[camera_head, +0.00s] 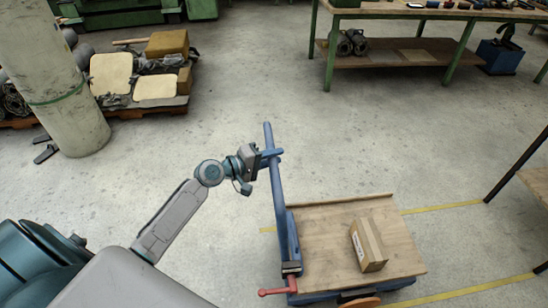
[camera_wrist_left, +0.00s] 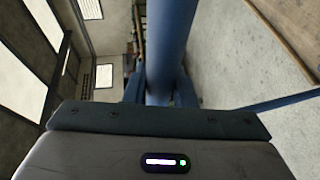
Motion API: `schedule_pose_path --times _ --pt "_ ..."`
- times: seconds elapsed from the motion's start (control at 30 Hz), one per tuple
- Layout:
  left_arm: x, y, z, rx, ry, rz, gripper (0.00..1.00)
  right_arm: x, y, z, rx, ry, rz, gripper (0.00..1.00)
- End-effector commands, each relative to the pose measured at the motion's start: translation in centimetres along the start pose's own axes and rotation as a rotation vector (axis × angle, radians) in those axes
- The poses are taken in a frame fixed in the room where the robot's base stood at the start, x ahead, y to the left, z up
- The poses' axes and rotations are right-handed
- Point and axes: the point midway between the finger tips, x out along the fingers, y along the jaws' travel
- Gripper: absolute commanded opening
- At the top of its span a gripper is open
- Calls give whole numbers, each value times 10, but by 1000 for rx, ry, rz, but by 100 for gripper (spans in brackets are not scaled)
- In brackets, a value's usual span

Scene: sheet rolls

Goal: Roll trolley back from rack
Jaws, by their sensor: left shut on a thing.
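The trolley (camera_head: 320,262) has a flat wooden deck and a blue frame, and stands at the lower middle right of the head view. Its blue handle bar (camera_head: 277,185) rises at the deck's left side. My left gripper (camera_head: 268,157) is shut on the handle bar near its upper end. In the left wrist view the blue bar (camera_wrist_left: 170,45) stands right in front of the gripper body. A cardboard box (camera_head: 369,244) lies on the deck. A red lever (camera_head: 279,291) shows at the deck's near left corner. My right gripper is not in view. No rack can be clearly made out.
Yellow floor lines (camera_head: 442,207) run beside the trolley. A table edge with a dark leg (camera_head: 518,163) stands at right. A green-legged workbench (camera_head: 430,12) is at the back. A pillar (camera_head: 55,85) and a loaded pallet stand at left. The middle floor is clear.

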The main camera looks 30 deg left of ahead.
Motion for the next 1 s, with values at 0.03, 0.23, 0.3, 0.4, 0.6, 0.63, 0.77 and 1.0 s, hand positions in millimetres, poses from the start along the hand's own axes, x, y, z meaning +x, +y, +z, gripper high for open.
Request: schedule_pose_path --times 0.03,0.23,0.3,0.4,0.6,0.63,0.77,1.0 --pt "-1 -3 0 0 0 -6 0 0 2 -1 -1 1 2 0" --pt "-1 -3 0 1 0 -7 0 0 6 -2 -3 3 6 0" --pt "-1 -3 0 1 0 -7 0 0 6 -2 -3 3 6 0" --pt "-1 -3 0 1 0 -7 39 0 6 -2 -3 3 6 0" --pt "-1 -2 0 1 0 -4 45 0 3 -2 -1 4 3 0" --pt "-1 -2 0 1 0 -4 45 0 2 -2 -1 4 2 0" --pt "-2 -2 0 2 1 -4 45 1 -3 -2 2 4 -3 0" --pt "-27 -4 -1 6 0 -7 45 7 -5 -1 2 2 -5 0"
